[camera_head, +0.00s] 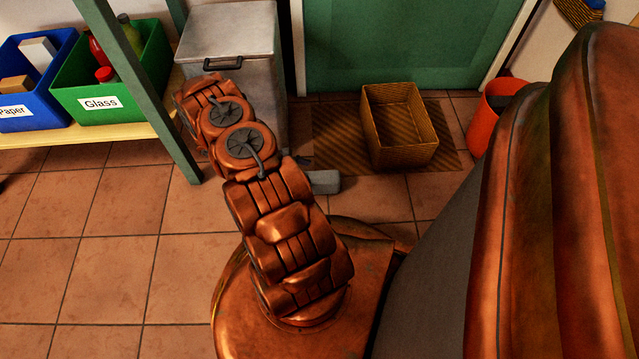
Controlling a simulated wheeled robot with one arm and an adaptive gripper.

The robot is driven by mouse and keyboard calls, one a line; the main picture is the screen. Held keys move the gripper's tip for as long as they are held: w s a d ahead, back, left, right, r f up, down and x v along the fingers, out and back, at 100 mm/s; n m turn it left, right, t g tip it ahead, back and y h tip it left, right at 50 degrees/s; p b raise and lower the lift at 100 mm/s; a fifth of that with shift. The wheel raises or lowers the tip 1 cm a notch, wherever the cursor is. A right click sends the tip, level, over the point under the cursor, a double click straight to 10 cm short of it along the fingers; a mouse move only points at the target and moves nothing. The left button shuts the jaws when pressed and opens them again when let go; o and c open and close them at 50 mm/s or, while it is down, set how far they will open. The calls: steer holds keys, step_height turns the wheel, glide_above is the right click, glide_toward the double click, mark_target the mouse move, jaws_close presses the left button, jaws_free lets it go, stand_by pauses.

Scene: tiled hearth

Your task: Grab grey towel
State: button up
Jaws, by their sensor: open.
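A small light grey block-like thing (324,182) lies on the floor tiles just right of my arm, near the front edge of the brown mat. It looks like the grey towel, folded, but it is small and my arm hides its left end. My arm rises from my copper base and bends over at the top left. Small dark parts of my gripper (301,160) show just behind the arm, right above the grey thing in the picture. Most of the gripper is hidden by the arm. It is open, and I cannot tell whether it touches the grey thing.
A wicker basket (400,125) stands on the mat (338,130) before the green door (395,45). An orange bucket (487,118) stands right of it. A grey metal bin (232,45) and a shelf (95,136) with blue and green boxes stand left.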

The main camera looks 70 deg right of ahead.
mark_target(313, 176)
steer(key=shift+w+f+b+x, duration=0.15)
steer(key=shift+b+x, duration=0.6)
steer(key=shift+x, duration=0.65)
steer(key=shift+w+f+b+x, duration=0.1)
steer(key=shift+b+x, duration=0.65)
steer(key=shift+x, duration=0.6)
steer(key=shift+d, duration=0.15)
steer(key=c, duration=1.3)
steer(key=shift+c, duration=0.2)
